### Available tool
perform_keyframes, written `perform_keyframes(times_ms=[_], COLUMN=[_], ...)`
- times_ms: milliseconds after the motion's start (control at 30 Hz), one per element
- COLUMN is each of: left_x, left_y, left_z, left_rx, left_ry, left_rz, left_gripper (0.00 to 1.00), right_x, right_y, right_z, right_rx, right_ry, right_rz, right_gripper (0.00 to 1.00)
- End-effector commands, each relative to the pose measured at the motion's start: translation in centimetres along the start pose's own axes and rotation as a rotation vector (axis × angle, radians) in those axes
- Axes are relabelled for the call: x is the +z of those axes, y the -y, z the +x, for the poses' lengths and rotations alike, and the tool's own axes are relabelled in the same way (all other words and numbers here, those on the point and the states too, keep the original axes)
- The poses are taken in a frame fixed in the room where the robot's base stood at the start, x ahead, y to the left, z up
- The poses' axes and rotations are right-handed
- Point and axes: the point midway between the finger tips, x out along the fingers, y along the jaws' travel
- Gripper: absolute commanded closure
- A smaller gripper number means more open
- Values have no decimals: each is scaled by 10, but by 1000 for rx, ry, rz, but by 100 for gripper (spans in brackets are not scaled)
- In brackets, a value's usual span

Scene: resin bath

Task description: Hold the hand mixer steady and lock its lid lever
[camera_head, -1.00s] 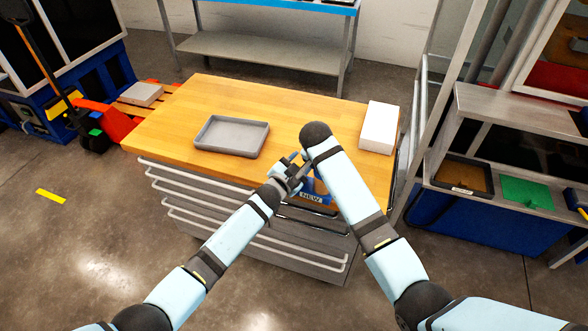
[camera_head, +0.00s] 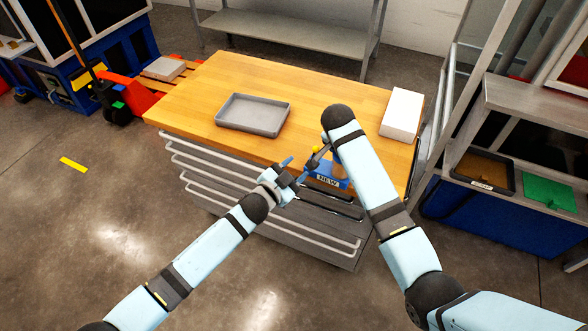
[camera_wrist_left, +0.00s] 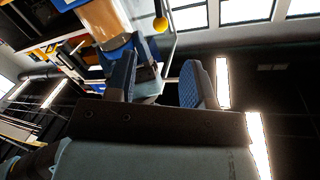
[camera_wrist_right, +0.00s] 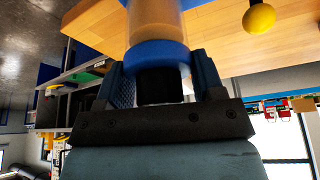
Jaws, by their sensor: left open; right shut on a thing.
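The hand mixer has a blue base marked NEW (camera_head: 328,182) at the table's front edge and an amber body (camera_head: 338,158). The amber body and a blue collar (camera_wrist_right: 157,53) show in the right wrist view. My right gripper (camera_wrist_right: 163,80) is shut on the mixer's dark part below the collar; in the head view my forearm hides it. The lever's yellow knob (camera_head: 315,149) shows left of the body, and also in the left wrist view (camera_wrist_left: 160,24). My left gripper (camera_head: 297,168) is open, left of the mixer, its fingers apart with the knob beyond them.
A grey tray (camera_head: 222,118) lies on the wooden tabletop (camera_head: 310,105). A white box (camera_head: 402,113) is at the table's right side. Drawers with handles (camera_head: 250,205) are below the front edge. The tabletop between the tray and the white box is clear.

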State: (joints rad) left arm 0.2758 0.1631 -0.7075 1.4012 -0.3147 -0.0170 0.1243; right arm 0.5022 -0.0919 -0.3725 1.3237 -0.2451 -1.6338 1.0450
Motion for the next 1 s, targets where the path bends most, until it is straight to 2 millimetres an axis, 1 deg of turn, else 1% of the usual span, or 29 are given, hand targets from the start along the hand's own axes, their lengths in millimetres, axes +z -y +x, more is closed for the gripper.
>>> perform_keyframes(times_ms=[100, 167, 400, 533, 667, 900, 1000], left_x=[0, 1, 6, 6, 4, 2, 0], left_y=[0, -1, -4, -4, -3, 0, 0], left_z=[0, 1, 3, 11, 30, 80, 98], left_rx=[-1, -4, -30, -35, -34, -35, -33], left_ry=[0, -4, -54, -65, -66, -64, -65], left_rz=[-4, -36, -330, -385, -385, -383, -383], left_gripper=[52, 52, 52, 52, 52, 52, 52], right_x=[-1, -1, -1, -1, -1, -1, -1], right_y=[0, 0, 0, 0, 0, 0, 0], right_z=[-1, -1, -1, -1, -1, -1, -1], right_rx=[-1, -1, -1, -1, -1, -1, -1], right_ry=[-1, -1, -1, -1, -1, -1, -1], right_rz=[0, 0, 1, 0, 1, 0, 1], right_gripper=[75, 75, 75, 75, 75, 75, 75])
